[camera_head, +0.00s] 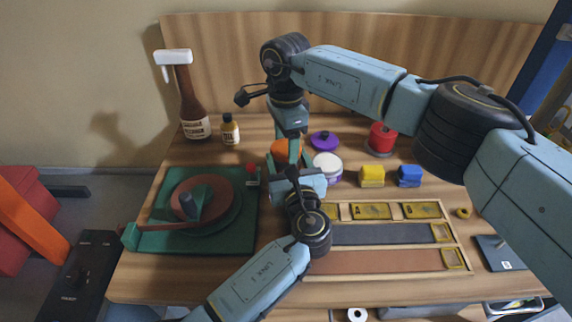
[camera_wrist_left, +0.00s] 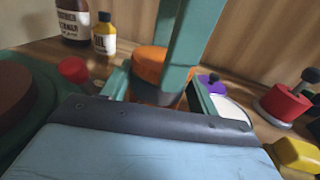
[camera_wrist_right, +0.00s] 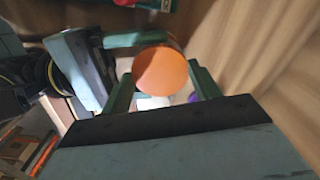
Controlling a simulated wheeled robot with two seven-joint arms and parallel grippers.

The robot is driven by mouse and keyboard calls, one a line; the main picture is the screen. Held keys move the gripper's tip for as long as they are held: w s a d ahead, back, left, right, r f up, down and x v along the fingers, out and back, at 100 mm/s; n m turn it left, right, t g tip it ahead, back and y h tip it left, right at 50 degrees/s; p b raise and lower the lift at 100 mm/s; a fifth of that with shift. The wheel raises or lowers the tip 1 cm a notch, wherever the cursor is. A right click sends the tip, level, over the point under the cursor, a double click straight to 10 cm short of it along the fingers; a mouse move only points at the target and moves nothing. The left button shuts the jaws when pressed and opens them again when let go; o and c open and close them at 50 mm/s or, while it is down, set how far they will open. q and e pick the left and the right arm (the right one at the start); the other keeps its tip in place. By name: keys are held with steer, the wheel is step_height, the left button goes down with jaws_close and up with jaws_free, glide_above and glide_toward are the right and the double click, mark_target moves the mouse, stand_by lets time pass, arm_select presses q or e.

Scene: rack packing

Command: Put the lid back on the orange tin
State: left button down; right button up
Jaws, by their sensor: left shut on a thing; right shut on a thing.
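The orange tin (camera_head: 286,147) stands on the table near the middle, largely hidden by my grippers. My left gripper (camera_head: 292,170) is shut around the tin's body, with its fingers on either side of it in the left wrist view (camera_wrist_left: 158,98). My right gripper (camera_head: 290,140) points down from above and is shut on the orange lid (camera_wrist_right: 160,71). In the left wrist view the lid (camera_wrist_left: 150,62) is at the top of the tin, with a darker part below it. I cannot tell whether the lid is fully seated.
A green base (camera_head: 160,241) is left. Two bottles, brown (camera_head: 193,105) and small (camera_head: 230,129), stand behind.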

arm_select(q)
steer(key=shift+r, duration=0.1)
arm_select(e)
steer(key=m, duration=0.5)
arm_select(q)
steer(key=shift+a, duration=0.15)
arm_select(e)
steer(key=shift+d, duration=0.15)
stand_by(0.6)
steer(key=o, duration=1.1)
